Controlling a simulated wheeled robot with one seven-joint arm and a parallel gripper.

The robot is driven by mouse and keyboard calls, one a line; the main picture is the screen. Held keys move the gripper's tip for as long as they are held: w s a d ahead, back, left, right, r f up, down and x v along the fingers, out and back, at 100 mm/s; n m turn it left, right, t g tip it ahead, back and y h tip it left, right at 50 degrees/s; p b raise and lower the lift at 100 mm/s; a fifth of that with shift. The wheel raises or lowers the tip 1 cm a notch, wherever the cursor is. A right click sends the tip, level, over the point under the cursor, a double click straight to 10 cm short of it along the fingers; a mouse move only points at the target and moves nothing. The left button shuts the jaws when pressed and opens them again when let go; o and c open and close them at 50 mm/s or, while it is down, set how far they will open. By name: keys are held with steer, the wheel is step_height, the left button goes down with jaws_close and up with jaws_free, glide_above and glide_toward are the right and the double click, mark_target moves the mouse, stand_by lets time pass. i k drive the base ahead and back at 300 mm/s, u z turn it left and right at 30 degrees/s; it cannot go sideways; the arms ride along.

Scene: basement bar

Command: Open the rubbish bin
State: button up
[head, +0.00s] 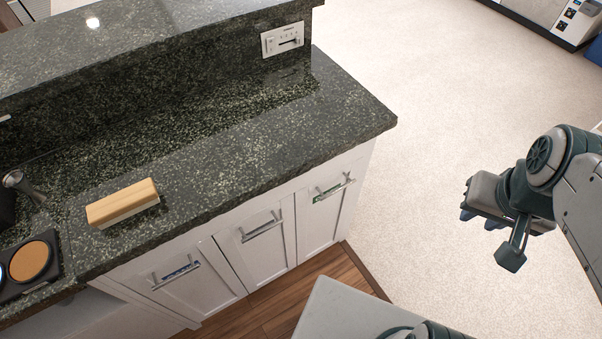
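No free-standing rubbish bin shows. Three white panelled fronts with metal bar handles sit side by side under the dark granite counter: a left front (190,287), a middle front (262,253) and a right front (322,218). All three look closed. A blue label shows behind the left handle, a dark one behind the middle handle and a green one behind the right handle. The lettering is too small to read. My gripper (482,219) is at the right, well apart from the fronts and touching nothing. Its finger gap is not clear from this angle.
A wood-and-white block (122,203) lies on the granite counter (250,150). A black tray with round discs (30,262) is at the left edge. A white outlet plate (283,40) is on the raised ledge. Pale floor (430,120) is clear right of the counter.

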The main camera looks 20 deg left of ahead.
mark_target(261, 247)
steer(key=z, duration=0.05)
steer(key=k, duration=0.9)
steer(key=u, duration=1.3)
